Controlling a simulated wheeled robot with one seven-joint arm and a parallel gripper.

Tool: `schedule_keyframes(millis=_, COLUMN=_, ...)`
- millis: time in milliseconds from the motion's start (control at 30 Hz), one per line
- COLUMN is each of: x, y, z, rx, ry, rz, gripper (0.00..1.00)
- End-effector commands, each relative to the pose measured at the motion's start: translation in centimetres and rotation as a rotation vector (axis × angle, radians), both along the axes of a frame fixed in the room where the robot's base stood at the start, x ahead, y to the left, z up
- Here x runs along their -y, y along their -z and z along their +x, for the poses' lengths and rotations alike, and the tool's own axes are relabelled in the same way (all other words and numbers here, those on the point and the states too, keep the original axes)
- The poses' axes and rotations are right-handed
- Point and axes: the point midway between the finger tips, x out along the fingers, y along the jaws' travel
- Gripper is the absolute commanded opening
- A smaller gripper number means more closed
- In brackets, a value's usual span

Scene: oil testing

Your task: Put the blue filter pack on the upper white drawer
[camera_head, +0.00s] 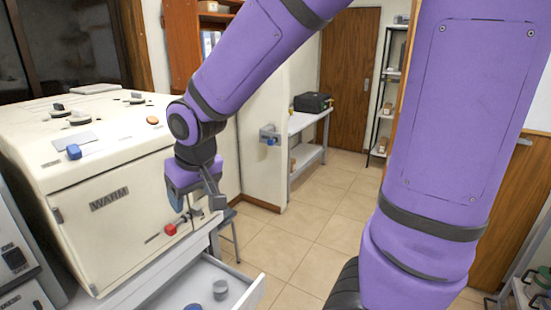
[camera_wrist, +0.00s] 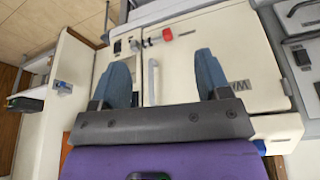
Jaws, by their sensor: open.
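My gripper (camera_head: 195,203) hangs in front of the cream machine marked WARM, above the open white drawer (camera_head: 245,291). In the wrist view its two blue-grey fingers (camera_wrist: 162,78) are spread, with nothing held between them. The machine's front and a pale upright bar show in the gap. I cannot surely identify the blue filter pack. A small blue item (camera_head: 270,141) sits at a grey wall bracket, apart from my gripper; it also shows at the left of the wrist view (camera_wrist: 63,86). Another small blue block (camera_head: 74,152) is on the machine's top.
The cream machine (camera_head: 110,240) has a red knob (camera_head: 170,229) close to my gripper. A white side table (camera_head: 303,121) with a black case (camera_head: 312,102) stands farther back. Tiled floor (camera_head: 300,245) is clear beyond the drawer.

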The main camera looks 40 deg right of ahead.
Motion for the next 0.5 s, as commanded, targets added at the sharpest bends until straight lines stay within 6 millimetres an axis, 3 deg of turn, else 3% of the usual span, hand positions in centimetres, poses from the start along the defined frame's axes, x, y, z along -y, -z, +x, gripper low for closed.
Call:
schedule_keyframes(millis=33, x=1.0, y=-1.5, z=-1.0, rx=0.017, ry=0.013, rz=0.005, gripper=0.70)
schedule_keyframes(millis=200, x=3.5, y=-5.1, z=-4.6, rx=0.050, ry=0.038, rz=0.010, gripper=0.70)
schedule_keyframes(millis=500, x=6.6, y=-9.5, z=-11.9, rx=0.106, ry=0.067, rz=0.015, gripper=0.70)
